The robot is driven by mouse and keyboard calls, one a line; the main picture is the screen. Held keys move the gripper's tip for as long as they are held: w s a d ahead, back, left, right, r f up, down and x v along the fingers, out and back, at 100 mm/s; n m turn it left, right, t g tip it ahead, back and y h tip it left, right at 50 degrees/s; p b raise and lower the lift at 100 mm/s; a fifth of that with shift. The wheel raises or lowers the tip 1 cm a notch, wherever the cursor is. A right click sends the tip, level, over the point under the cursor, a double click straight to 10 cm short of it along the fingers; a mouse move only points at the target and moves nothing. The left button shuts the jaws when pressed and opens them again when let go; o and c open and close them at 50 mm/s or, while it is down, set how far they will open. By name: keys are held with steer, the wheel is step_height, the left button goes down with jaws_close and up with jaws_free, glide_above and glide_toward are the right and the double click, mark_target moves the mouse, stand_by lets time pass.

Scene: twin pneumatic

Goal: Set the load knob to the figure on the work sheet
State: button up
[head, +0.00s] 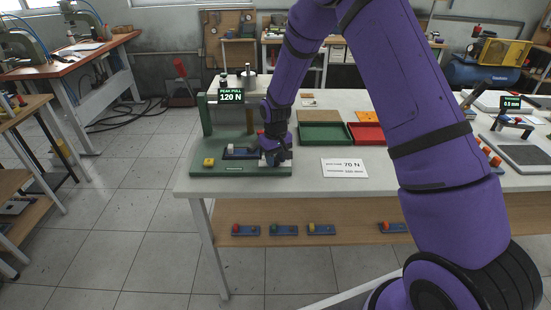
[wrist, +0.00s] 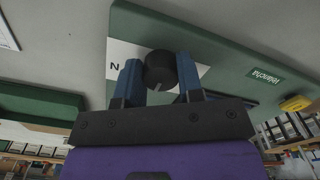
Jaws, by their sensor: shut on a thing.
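The load knob (wrist: 160,72) is a round black knob on a white label of the green tester in the wrist view. My gripper (wrist: 158,62) is shut on it, with one blue finger on each side. In the head view my gripper (head: 274,154) is at the right end of the green tester (head: 222,170) and hides the knob. The tester's display (head: 230,96) reads "PEAK PULL 120 N". The work sheet (head: 344,168) lies on the table to the right and reads "70 N", with a smaller line beneath that is hard to read. I cannot read the knob's setting.
A yellow button (head: 209,162) sits on the tester's left front corner. A green tray (head: 324,134) and a red tray (head: 366,133) stand behind the work sheet on the white table (head: 240,187). Several small blue parts lie on the lower shelf (head: 350,234).

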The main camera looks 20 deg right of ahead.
mark_target(276, 158)
steer(key=o, duration=0.9)
step_height(276, 158, up, 11)
steer(key=shift+f, duration=0.1)
stand_by(0.3)
